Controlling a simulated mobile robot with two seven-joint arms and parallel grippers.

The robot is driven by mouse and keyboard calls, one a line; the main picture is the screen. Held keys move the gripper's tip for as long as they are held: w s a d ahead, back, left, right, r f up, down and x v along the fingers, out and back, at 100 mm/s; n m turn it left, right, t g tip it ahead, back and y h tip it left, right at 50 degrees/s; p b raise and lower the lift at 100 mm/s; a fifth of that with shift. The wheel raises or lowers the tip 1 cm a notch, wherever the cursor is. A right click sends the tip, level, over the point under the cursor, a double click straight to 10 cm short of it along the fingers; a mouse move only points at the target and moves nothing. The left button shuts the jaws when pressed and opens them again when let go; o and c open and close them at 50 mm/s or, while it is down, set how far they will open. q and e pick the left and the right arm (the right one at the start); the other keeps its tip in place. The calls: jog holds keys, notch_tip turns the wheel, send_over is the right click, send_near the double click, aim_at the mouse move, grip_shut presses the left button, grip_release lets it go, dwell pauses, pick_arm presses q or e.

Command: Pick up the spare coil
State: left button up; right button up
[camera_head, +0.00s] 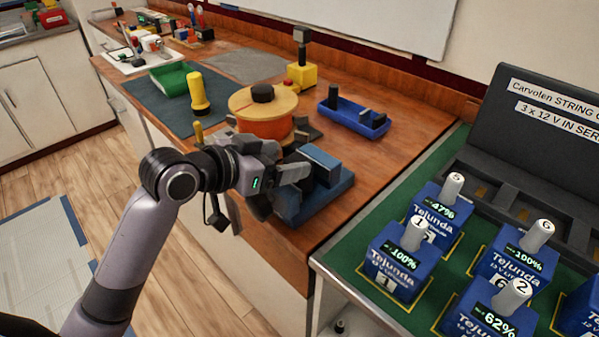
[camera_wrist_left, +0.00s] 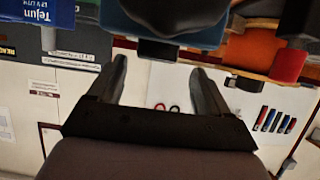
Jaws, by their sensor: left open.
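A reel with an orange body, a wooden top disc and a dark knob (camera_head: 262,103) stands on the wooden bench; it looks like the spare coil. Orange parts (camera_wrist_left: 262,48) show at the upper right of the left wrist view, partly cut off. My left gripper (camera_head: 304,177) is at the bench's front edge, in front of the reel and beside a blue block in a blue tray (camera_head: 326,190). In the left wrist view my left gripper (camera_wrist_left: 160,85) is open, with nothing between its fingers. A blue and black part (camera_wrist_left: 165,28) lies just beyond them. My right gripper is not seen.
Blue batteries (camera_head: 402,262) stand on a green-topped table at the right. A blue tray (camera_head: 354,117), a yellow block with a post (camera_head: 301,75), a yellow handle (camera_head: 199,93) and a green bin (camera_head: 174,77) are around the reel. A grey mat area (camera_head: 245,66) lies bare behind it.

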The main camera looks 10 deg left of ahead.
aim_at(296, 161)
pick_arm(q)
jog(key=shift+s+f+x, duration=0.15)
jog(key=shift+f+x, duration=0.05)
jog(key=shift+x, duration=0.95)
jog(key=shift+s+f+x, duration=0.15)
jog(key=shift+x, duration=0.95)
jog(key=shift+d, duration=0.1)
jog(key=c, duration=1.2)
jog(key=shift+r, duration=0.15)
